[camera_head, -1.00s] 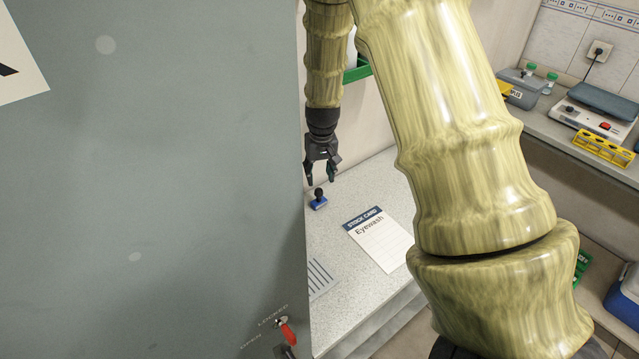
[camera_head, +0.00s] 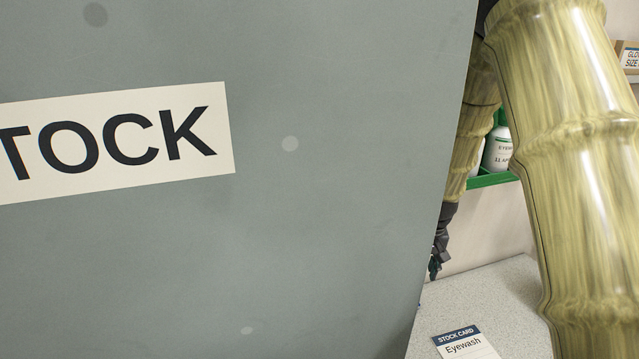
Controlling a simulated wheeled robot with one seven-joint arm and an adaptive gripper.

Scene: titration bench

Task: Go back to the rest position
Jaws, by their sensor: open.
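My gripper (camera_head: 436,268) hangs down beside the right edge of the grey cabinet panel, above the speckled counter. It is open, and I see nothing between its fingers. The panel hides part of it. My arm fills much of the right side of the view.
The large grey panel (camera_head: 330,220) marked STOCK covers the left and middle. A stock card (camera_head: 466,343) reading Eyewash lies on the counter (camera_head: 505,290). White bottles (camera_head: 498,148) stand on a green shelf (camera_head: 492,180) behind my arm. A box (camera_head: 628,58) is at the upper right.

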